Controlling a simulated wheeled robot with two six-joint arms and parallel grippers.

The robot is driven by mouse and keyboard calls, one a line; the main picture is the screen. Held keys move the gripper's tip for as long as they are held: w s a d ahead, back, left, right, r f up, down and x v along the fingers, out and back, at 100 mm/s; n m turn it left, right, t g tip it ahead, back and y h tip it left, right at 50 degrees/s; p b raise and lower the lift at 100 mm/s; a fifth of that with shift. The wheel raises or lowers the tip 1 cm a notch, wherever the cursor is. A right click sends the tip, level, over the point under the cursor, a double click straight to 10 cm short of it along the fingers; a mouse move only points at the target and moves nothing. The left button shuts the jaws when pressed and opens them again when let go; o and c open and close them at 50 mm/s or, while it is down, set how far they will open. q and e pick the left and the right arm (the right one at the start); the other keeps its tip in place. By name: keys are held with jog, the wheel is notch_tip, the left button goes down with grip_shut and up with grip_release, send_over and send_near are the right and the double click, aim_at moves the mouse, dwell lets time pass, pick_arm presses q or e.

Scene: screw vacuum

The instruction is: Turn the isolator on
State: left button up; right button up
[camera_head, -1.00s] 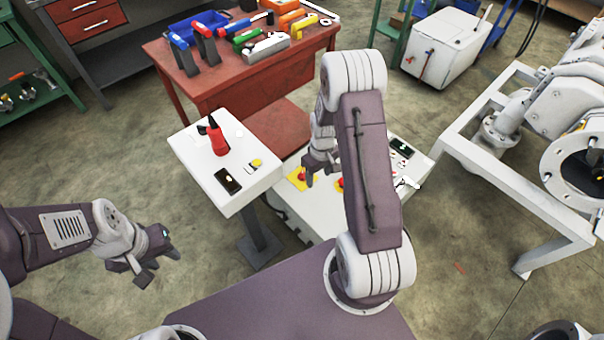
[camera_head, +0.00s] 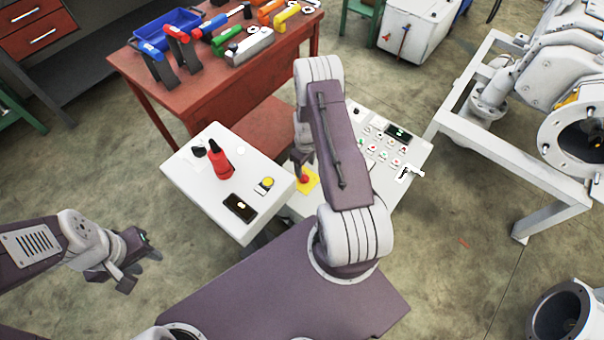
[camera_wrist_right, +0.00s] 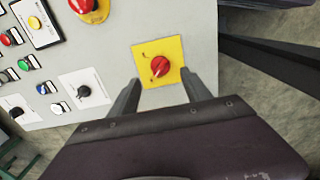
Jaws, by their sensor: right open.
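The isolator (camera_wrist_right: 160,66) is a red rotary knob on a square yellow plate on the grey control panel. In the right wrist view it lies just ahead of and between the two fingertips of my right gripper (camera_wrist_right: 163,88), which is open and empty. In the head view the isolator (camera_head: 304,179) shows at the panel's left part, with my right gripper (camera_head: 302,166) above it and partly hidden by its own arm. My left gripper (camera_head: 140,268) hangs over the floor at the left, open and empty, away from the panel.
The control panel (camera_head: 425,150) carries several buttons and a display. A red emergency button (camera_wrist_right: 83,4) and black selector knobs (camera_wrist_right: 84,91) lie near the isolator. A white pedestal box (camera_head: 190,180) with a red handle stands left. A white frame (camera_head: 500,180) stands right.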

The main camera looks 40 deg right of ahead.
aim_at(305, 176)
notch_tip(305, 176, down, 7)
jog(key=shift+f+b, duration=0.15)
jog(key=shift+b, duration=0.5)
jog(key=shift+w, duration=0.1)
